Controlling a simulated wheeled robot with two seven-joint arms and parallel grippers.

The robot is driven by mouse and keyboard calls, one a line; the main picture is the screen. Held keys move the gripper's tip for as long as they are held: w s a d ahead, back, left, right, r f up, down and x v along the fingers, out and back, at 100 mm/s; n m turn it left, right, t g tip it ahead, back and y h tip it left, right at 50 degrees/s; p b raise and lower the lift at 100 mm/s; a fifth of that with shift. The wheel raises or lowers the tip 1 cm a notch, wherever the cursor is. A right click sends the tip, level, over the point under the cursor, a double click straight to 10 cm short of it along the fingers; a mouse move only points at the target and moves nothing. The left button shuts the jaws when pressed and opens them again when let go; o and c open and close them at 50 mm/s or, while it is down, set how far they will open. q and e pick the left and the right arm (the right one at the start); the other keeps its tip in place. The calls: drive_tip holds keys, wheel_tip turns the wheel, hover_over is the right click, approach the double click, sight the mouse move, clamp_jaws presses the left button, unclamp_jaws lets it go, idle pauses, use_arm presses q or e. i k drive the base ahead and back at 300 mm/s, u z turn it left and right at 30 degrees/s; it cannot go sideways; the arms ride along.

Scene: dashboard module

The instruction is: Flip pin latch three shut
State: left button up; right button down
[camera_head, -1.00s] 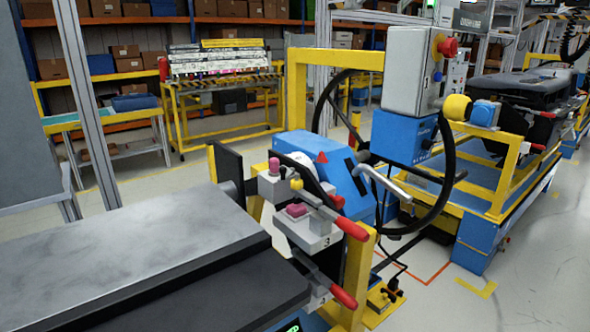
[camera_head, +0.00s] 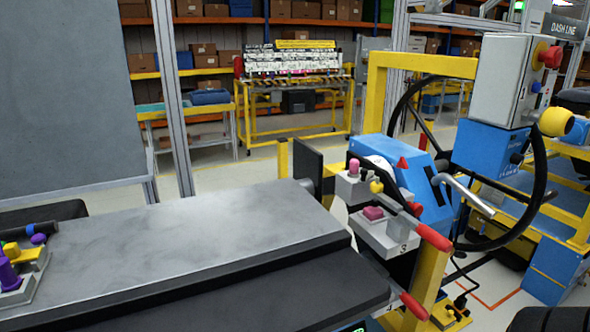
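The station marked 3 (camera_head: 403,247) is a light grey block right of centre, at the end of the dark dashboard module. A pink pad (camera_head: 373,213) sits on top of it. A lever with a red grip (camera_head: 434,238) slopes down to the right across it. A second red grip (camera_head: 413,305) shows lower down. A pink knob (camera_head: 353,166) and a yellow knob (camera_head: 376,187) stand behind. I cannot tell which of these parts is the pin, or whether the latch is open or shut. Neither of my grippers can be made out.
The long grey-topped module (camera_head: 200,240) fills the lower left. A fixture with purple and yellow parts (camera_head: 20,268) shows at the left edge.

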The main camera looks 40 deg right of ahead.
sight(366, 175)
drive_tip(key=u, duration=0.05)
drive_tip(key=k, duration=0.4)
drive_tip(key=z, duration=0.75)
